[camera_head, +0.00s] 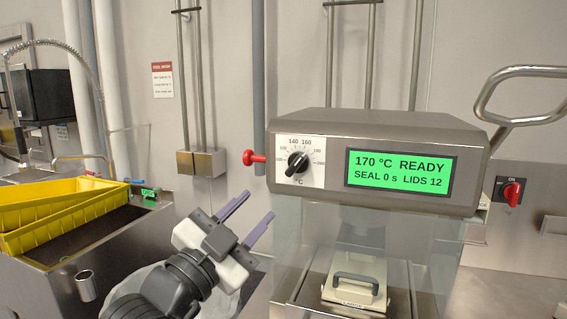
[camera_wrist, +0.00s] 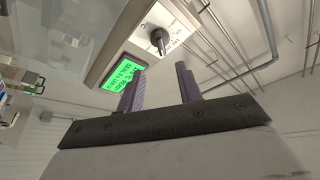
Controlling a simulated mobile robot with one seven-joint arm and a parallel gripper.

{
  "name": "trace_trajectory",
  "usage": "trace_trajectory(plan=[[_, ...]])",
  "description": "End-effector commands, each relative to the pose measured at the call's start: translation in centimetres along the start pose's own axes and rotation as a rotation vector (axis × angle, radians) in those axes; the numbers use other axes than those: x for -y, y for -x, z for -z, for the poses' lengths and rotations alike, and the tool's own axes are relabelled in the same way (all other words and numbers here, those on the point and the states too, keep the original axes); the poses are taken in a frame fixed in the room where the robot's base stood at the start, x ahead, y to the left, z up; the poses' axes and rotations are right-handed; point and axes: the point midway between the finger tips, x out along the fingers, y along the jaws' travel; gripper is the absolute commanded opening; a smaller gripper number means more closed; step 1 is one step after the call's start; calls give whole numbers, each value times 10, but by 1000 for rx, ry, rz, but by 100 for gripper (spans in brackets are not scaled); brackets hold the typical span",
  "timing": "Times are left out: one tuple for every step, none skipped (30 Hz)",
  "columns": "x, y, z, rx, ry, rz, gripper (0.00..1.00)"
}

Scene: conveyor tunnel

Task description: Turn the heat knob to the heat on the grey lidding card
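The black heat knob (camera_head: 297,161) is on a white dial plate at the left of the sealing machine's front (camera_head: 420,196). Its bar slants from lower left to upper right, with 140 and 160 printed above. The green display (camera_head: 401,169) reads 170 °C READY, SEAL 0 s, LIDS 12. In the wrist view the knob (camera_wrist: 158,37) is beyond the fingers and the display (camera_wrist: 121,77) is to its lower left. My gripper (camera_head: 260,204) is open and empty, below and left of the knob, apart from it; its purple fingers (camera_wrist: 160,72) are spread. I cannot make out a grey lidding card.
A red knob (camera_head: 254,158) sticks out of the machine's left side. A metal handle (camera_head: 520,95) rises at its right, near a red wall switch (camera_head: 512,193). Yellow trays (camera_head: 60,225) lie left over a sink. A red-headed notice (camera_head: 162,80) hangs on the wall.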

Motion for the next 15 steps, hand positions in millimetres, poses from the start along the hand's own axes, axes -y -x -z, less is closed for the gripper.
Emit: trace_trajectory(plan=[[0, -12, 4, -2, 1, -5, 35], [2, -18, 4, -2, 2, -3, 35], [2, -27, 4, -2, 3, -4, 35], [2, -34, 4, -2, 2, -4, 35], [2, -40, 4, -3, 2, -3, 35], [2, -49, 4, -2, 3, -3, 35], [2, -56, 4, -2, 3, -2, 35], [2, -62, 4, -3, 2, -2, 35], [2, -70, 4, -2, 2, -2, 35], [2, -76, 4, -2, 2, -1, 35], [2, -81, 4, -3, 2, -1, 35], [2, -88, 4, -2, 1, 0, 35], [2, -93, 4, -2, 2, -1, 35], [2, -97, 3, -1, 2, 0, 35], [2, -102, 3, -2, 1, 1, 35]])
